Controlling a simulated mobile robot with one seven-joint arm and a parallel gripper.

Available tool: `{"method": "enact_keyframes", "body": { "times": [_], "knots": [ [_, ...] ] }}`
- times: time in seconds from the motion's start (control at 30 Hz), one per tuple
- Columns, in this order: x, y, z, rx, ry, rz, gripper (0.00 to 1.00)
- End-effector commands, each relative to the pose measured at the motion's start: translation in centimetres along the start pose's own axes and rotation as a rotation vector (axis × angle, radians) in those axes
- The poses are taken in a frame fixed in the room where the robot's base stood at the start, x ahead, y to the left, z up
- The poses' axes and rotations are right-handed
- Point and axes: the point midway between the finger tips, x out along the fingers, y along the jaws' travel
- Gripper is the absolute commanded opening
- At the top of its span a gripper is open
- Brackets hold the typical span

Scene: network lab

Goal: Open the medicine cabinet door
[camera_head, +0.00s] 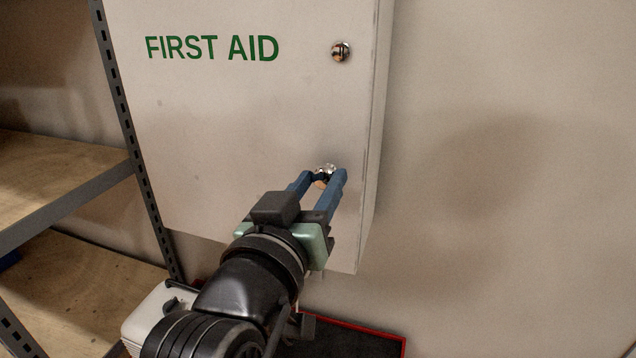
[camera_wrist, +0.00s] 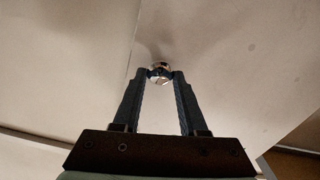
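The white cabinet with green "FIRST AID" lettering (camera_head: 220,110) hangs on the wall in the head view. Its front door looks closed against the body. A shiny round upper knob (camera_head: 341,51) sits near the door's right edge. A similar lower knob (camera_head: 326,170) is between the blue fingertips of my gripper (camera_head: 322,180). The lower knob also shows in the wrist view (camera_wrist: 160,69), with a fingertip against each side. My gripper looks shut on it; the fingers partly hide it.
A metal shelf unit with wooden boards (camera_head: 60,170) stands close at the cabinet's left. The wall (camera_head: 510,150) to the right is bare. Below are a white box (camera_head: 150,312) and a dark mat with a red edge (camera_head: 350,340).

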Motion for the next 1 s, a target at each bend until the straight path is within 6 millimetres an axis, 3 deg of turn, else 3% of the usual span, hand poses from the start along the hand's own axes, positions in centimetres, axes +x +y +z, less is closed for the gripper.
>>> {"method": "enact_keyframes", "body": {
  "times": [0.03,0.17,1.0],
  "knots": [
    [-0.01,-0.01,0.01,0.0,0.0,0.0,0.21],
    [-0.02,-0.01,0.02,0.0,0.0,0.0,0.0],
    [-0.02,-0.03,0.05,-0.001,-0.001,-0.001,0.0]
  ]
}}
